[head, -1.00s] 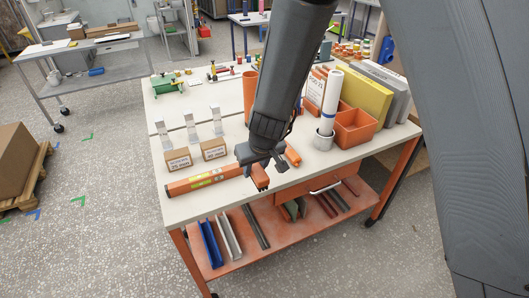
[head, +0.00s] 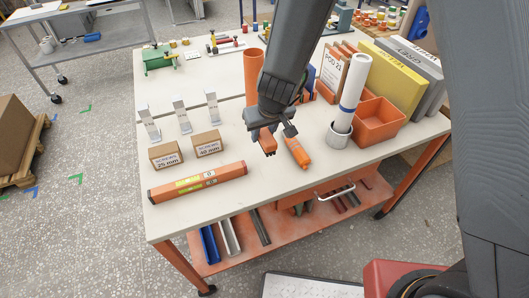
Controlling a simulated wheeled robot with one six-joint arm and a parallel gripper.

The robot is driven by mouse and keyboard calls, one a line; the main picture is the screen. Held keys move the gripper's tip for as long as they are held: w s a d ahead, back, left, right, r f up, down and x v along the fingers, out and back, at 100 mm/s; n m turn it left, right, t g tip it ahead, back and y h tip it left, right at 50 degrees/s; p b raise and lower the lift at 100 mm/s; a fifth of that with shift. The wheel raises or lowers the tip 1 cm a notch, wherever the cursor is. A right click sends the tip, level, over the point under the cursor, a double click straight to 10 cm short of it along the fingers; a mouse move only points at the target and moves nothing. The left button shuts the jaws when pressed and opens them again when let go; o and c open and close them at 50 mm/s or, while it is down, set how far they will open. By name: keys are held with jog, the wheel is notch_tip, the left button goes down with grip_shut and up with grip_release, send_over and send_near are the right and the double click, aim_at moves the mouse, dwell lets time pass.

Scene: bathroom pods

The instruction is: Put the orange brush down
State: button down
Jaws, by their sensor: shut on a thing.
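The orange brush (head: 268,141) hangs under my gripper (head: 271,130), which is shut on it. Its upper part is hidden by the gripper, and its lower end is dark. The brush is over the front middle of the white-topped worktable (head: 215,220). I cannot tell whether its lower end touches the tabletop. Another orange tool (head: 297,152) lies on the table just right of the brush, close beside it.
An orange spirit level (head: 198,183) lies along the front left edge, with two small cardboard boxes (head: 166,155) behind it. A grey cup with a white roll (head: 351,85) and an orange bin (head: 378,122) stand right. Bare tabletop lies in front of the brush.

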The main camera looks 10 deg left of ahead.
aim_at(262, 155)
jog(key=shift+f+b, duration=3.9)
jog(key=shift+b, duration=0.15)
jog(key=shift+s+f+b, duration=0.1)
jog(key=shift+f+b, duration=0.3)
jog(key=shift+b, duration=0.1)
